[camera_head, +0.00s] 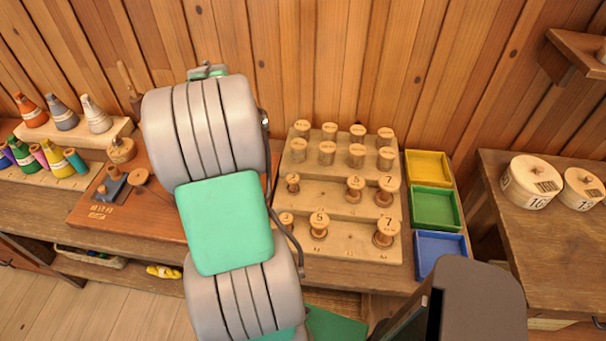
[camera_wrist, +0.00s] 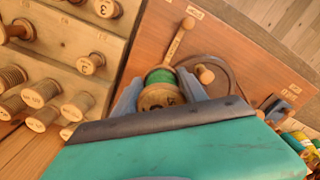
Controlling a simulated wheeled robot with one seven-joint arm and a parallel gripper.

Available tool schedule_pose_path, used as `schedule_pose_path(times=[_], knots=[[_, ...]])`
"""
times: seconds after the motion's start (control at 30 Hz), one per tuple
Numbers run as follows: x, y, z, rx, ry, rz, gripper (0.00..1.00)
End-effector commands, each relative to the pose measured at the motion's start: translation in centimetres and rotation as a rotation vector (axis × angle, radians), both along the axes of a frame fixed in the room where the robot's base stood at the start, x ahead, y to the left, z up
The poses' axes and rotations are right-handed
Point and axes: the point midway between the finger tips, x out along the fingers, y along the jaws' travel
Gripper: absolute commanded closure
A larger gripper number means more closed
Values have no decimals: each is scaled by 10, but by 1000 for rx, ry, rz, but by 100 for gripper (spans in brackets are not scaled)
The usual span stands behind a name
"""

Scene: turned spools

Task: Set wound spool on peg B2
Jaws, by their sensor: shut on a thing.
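A wound spool (camera_wrist: 159,97) with green thread and a pale wooden end face sits between the fingers of my gripper (camera_wrist: 160,78) in the wrist view. The fingers are shut on it from both sides. Its lower part is hidden by the gripper body. The stepped wooden rack (camera_head: 343,255) stands right of my arm in the head view, and part of it (camera_wrist: 105,48) shows at the left of the wrist view. I cannot pick out peg B2; its label is not readable. In the head view my arm hides the gripper and the held spool.
Several spools, including a numbered one (camera_head: 319,226), stand on the rack. Yellow (camera_head: 428,166), green (camera_head: 435,208) and blue (camera_head: 440,250) trays line its right side. A reddish winding board (camera_head: 88,214) lies left, with thread cones (camera_head: 97,113) behind. A wooden wall rises behind the bench.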

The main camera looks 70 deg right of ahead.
Motion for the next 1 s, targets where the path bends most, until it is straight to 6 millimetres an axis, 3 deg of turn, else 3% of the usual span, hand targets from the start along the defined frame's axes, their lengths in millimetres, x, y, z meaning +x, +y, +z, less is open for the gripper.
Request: schedule_pose_path(times=[0.03,0.1,0.2,0.3,0.4,0.57,1.0], knots=[[-28,-25,-11,3,2,-67,90],[-66,-53,-23,3,2,-145,90],[-121,-85,-38,2,1,-248,90],[-169,-105,-50,1,1,-331,90],[-203,-115,-59,2,0,-385,90],[-224,-120,-65,-1,0,-418,90],[-224,-120,-110,0,0,-417,90]])
